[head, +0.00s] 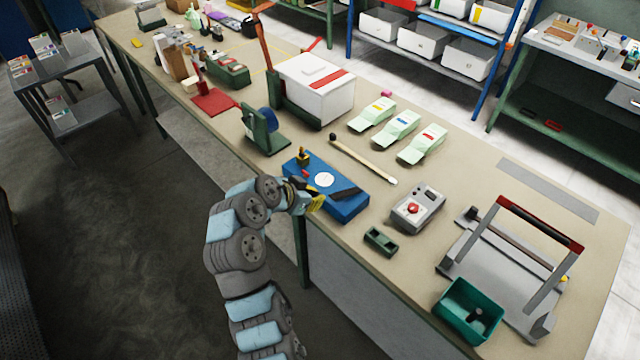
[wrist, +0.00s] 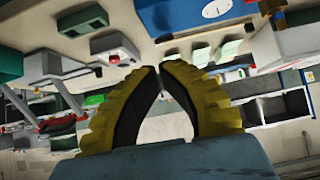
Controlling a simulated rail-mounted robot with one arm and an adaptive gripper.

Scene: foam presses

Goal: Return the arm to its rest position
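My gripper (head: 320,192) is at the near edge of the workbench (head: 480,210), in front of a blue box (head: 345,209) with a round white label. My arm reaches up to it from the floor side of the bench. In the wrist view my gripper (wrist: 158,68) shows two yellow fingers with black inner pads, their tips almost meeting. Nothing is held between them. The blue box also shows at the top of the wrist view (wrist: 185,14). In the head view the gripper overlaps the box; I cannot tell whether they touch.
To the right are a grey control box (head: 418,208) with a red button, a small dark green block (head: 380,241), a green bin (head: 470,311) and a press with a red-topped handle (head: 540,224). Green stands (head: 264,132) are to the left. The floor (head: 130,250) left of my arm is clear.

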